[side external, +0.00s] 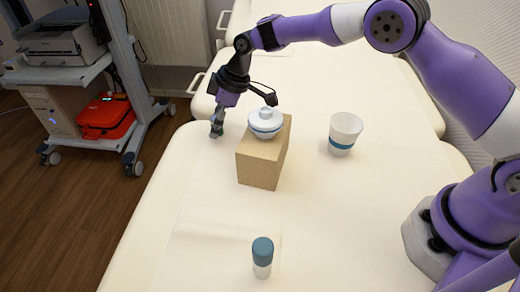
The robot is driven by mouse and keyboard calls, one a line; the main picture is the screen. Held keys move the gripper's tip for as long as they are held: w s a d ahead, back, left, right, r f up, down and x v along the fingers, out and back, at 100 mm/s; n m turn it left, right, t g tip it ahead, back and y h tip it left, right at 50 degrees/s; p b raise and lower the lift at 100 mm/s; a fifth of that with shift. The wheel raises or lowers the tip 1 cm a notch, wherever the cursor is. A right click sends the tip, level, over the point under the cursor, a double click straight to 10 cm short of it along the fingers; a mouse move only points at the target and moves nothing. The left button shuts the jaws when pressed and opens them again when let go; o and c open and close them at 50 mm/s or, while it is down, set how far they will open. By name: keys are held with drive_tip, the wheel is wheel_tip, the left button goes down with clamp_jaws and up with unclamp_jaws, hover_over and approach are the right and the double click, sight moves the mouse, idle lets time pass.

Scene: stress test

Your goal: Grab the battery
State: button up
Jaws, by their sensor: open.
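No object in the side external view is clearly a battery. A small upright cylinder (262,258) with a teal top and white lower part stands near the front of the white padded surface; I cannot tell whether it is the battery. My gripper (217,130) is open and points down at the far left of the surface, left of the cardboard-coloured block, well away from the cylinder. The fingertips are small and dark, close to the surface. I cannot tell whether anything small is between them.
A tan block (260,165) stands mid-surface with a white, blue-banded rounded object (266,121) on top, close right of my gripper. A white cup (345,130) with a blue band stands further right. The padded surface (340,215) is bare between cup and cylinder.

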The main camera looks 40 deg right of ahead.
drive_tip(key=shift+w+f, duration=0.1)
drive_tip(key=shift+f, duration=0.2)
clamp_jaws()
